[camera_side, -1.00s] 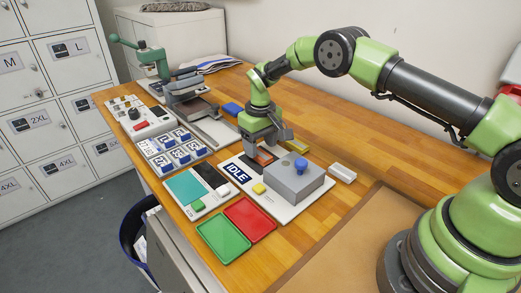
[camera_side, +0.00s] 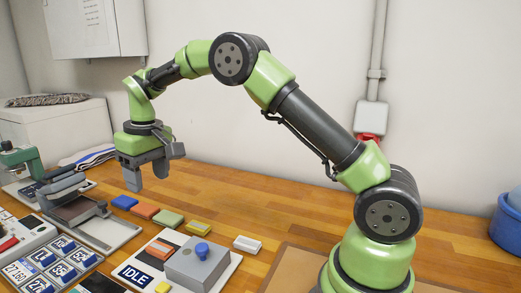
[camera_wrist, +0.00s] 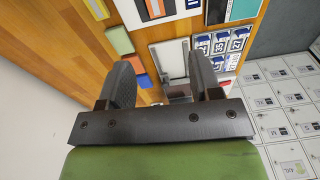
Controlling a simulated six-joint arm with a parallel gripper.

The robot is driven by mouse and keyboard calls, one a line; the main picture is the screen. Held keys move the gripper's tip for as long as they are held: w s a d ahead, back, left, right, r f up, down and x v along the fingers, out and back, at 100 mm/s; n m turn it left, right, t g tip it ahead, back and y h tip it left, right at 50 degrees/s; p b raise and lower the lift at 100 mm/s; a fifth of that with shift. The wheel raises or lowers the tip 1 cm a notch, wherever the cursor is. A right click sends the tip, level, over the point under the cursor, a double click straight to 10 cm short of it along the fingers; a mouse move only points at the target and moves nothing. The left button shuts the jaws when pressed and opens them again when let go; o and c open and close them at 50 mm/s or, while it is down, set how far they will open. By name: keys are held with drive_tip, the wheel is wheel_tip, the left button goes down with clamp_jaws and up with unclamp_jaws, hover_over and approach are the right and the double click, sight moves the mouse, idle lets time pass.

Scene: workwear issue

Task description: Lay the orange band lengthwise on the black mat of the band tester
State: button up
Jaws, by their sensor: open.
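The band tester (camera_side: 205,262) is a pale plate with a grey block, a blue knob and a display reading IDLE. An orange band (camera_side: 160,249) lies on its small dark mat beside the grey block. The band's exact alignment with the mat is hard to tell at this size. The band also shows at the top of the wrist view (camera_wrist: 154,8). My gripper (camera_side: 157,179) is open and empty, raised well above the table behind the tester. In the wrist view its two fingers (camera_wrist: 162,68) stand apart with nothing between them.
Behind the tester lie a blue piece (camera_side: 124,202), another orange piece (camera_side: 145,211), a green piece (camera_side: 169,219), a yellow piece (camera_side: 198,228) and a white piece (camera_side: 248,243) in a row. A press-like device (camera_side: 75,207) stands at left. Bare wood lies behind the row.

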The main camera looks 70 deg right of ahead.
drive_tip(key=s+a+r+m+t+y, duration=0.1)
drive_tip(key=s+a+r+m+t, duration=0.15)
drive_tip(key=s+r, duration=1.1)
drive_tip(key=s+f+t, duration=0.2)
drive_tip(key=s+t, duration=0.1)
drive_tip(key=s, duration=1)
drive_tip(key=shift+s+f+m+t+y, duration=0.25)
drive_tip(key=shift+s+m+t+y, duration=0.1)
drive_tip(key=shift+m, duration=0.1)
